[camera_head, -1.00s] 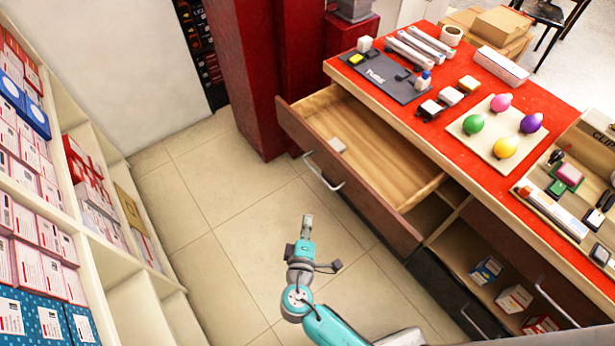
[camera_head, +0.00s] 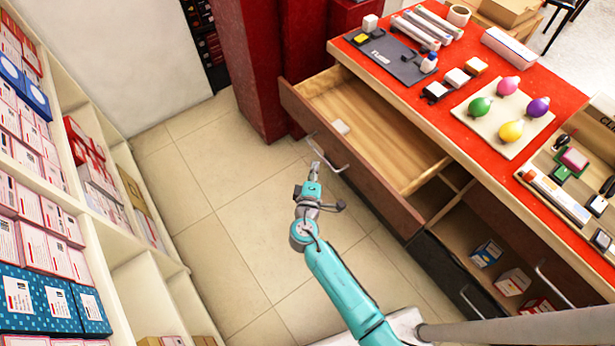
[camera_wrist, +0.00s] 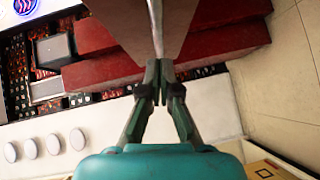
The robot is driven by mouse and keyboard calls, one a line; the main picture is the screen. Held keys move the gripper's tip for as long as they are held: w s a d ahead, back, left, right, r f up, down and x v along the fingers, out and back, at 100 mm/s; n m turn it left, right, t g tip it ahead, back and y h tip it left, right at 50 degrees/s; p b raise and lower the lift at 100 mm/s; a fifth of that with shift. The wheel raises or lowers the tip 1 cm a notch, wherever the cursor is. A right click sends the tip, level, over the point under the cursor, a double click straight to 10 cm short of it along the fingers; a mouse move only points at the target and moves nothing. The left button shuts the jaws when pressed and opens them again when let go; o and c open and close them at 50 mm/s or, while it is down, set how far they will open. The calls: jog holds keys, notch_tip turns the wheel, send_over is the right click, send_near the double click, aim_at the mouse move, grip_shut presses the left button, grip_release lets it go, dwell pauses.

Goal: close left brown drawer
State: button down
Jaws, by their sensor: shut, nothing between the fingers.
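The left brown drawer stands pulled out from the red-topped counter, its brown front (camera_head: 364,176) facing the aisle and its pale wooden inside (camera_head: 375,125) showing. A small light block (camera_head: 340,127) lies in it. A curved metal handle (camera_head: 328,156) is on the front. My gripper (camera_head: 315,166) is shut and empty, close to the handle in the head view; I cannot tell whether it touches. In the wrist view the shut fingertips (camera_wrist: 158,70) point at a brown panel with a thin shiny strip, which looks like the drawer front and handle.
The red counter top (camera_head: 450,115) holds tools and a board of coloured bulbs (camera_head: 508,112). A shelf with boxes (camera_head: 35,215) stands on the left. Red pillars (camera_head: 265,70) rise beyond the drawer. The tiled floor (camera_head: 220,200) between is clear.

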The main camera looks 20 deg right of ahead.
jog(key=shift+w+d+f, duration=0.1)
jog(key=shift+w+d, duration=0.1)
jog(key=shift+d, duration=0.25)
jog(key=shift+w+d+f, duration=0.1)
jog(key=shift+w+d, duration=0.05)
jog(key=shift+d, duration=0.25)
